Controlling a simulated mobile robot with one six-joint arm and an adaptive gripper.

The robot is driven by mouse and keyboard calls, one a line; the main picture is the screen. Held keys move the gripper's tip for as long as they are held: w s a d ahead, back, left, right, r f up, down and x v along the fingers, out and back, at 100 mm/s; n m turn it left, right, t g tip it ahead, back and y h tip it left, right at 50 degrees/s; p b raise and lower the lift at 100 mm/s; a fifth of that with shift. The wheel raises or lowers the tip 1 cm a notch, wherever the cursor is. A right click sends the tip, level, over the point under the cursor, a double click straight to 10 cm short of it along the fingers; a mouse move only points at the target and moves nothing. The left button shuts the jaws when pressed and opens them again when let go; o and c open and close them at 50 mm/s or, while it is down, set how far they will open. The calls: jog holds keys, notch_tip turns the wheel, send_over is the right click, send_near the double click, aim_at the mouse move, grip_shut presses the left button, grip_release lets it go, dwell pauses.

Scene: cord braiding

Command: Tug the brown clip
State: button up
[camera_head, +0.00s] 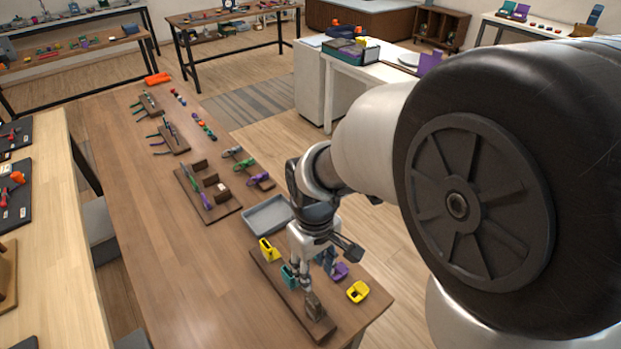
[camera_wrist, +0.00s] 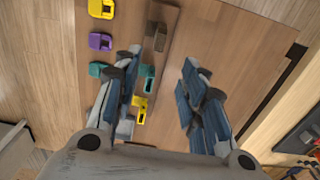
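A brown clip (camera_head: 315,308) stands at the near end of a brown board (camera_head: 287,300) on the wooden table. It also shows in the wrist view (camera_wrist: 156,36), at the top between the lines of my fingers. My gripper (camera_head: 307,285) is above the board, just behind the clip in the head view. A teal clip (camera_wrist: 148,78) and a yellow clip (camera_wrist: 140,108) sit on the same board, close to my left finger. Whether a finger touches the teal clip I cannot tell.
Beside the board lie a purple piece (camera_wrist: 99,42), a teal piece (camera_wrist: 97,69) and a yellow piece (camera_wrist: 101,9). A grey tray (camera_head: 266,217) lies behind the board. Another board (camera_head: 229,211) with brown blocks is farther back. The table's left side is clear.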

aim_at(313, 298)
notch_tip(313, 298, down, 16)
jog(key=b, duration=0.5)
jog(key=shift+f, duration=0.15)
jog(key=shift+c, duration=0.3)
grip_shut()
jog(key=shift+o, duration=0.3)
grip_release()
